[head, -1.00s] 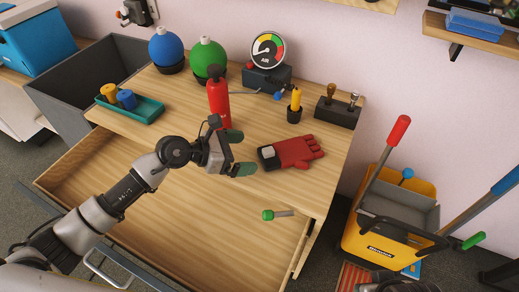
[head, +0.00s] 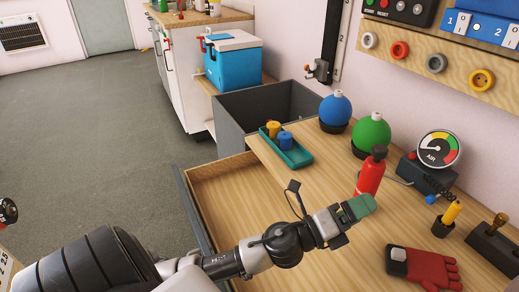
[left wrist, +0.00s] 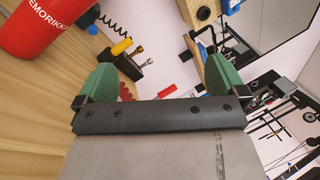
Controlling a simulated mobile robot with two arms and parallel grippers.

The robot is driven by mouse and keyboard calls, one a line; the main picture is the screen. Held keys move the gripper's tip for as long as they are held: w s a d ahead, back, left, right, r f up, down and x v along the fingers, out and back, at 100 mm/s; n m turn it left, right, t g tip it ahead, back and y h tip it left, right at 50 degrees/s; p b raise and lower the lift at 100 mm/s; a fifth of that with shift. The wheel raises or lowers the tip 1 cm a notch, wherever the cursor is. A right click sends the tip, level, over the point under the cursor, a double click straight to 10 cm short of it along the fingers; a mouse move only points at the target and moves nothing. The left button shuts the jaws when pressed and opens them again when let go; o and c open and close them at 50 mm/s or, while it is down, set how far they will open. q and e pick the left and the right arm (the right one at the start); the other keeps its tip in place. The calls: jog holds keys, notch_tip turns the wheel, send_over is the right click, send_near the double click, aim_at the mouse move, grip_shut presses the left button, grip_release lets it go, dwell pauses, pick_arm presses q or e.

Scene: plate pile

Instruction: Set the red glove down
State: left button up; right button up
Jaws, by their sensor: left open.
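The red glove (head: 425,268) lies flat on the wooden worktop, with its grey-white cuff patch toward the left. It rests free of any gripper. A small red part of it (left wrist: 126,92) shows beside a green fingertip in the left wrist view. My left gripper (head: 355,211) is in front of the red extinguisher-like bottle, to the upper left of the glove and apart from it. In the left wrist view its two green fingertips (left wrist: 160,75) are wide apart with nothing between them. My right gripper is not in view.
The red bottle (head: 370,176) stands close behind my left gripper. A teal tray (head: 296,154), blue ball (head: 335,108), green ball (head: 371,131) and air gauge (head: 438,149) stand farther back. The drawer (head: 222,185) below is open. A grey bin (head: 240,121) stands beyond.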

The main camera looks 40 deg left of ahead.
pick_arm(q)
jog(key=s+a+f+n+g+y, duration=0.2)
jog(key=s+a+f+n+y, duration=0.15)
jog(key=n+y, duration=0.4)
jog(key=s+a+f+n+g+y, duration=0.2)
jog(key=a+f+n+y, duration=0.25)
jog(key=n, duration=0.65)
jog(key=s+d+f+n+g+h, duration=0.1)
jog(key=s+f+n+g, duration=0.3)
jog(key=s, duration=0.4)
jog(key=s+d+f+n+g+h, duration=0.1)
jog(key=s+f+n+g, duration=0.2)
jog(key=s+f+g, duration=0.3)
jog(key=s+g, duration=0.1)
jog(key=s, duration=0.2)
jog(key=shift+s+d+n+h, duration=0.25)
jog(key=shift+d+n+h, duration=0.05)
jog(key=shift+n, duration=0.05)
jog(key=shift+f, duration=0.1)
jog(key=shift+c, duration=0.2)
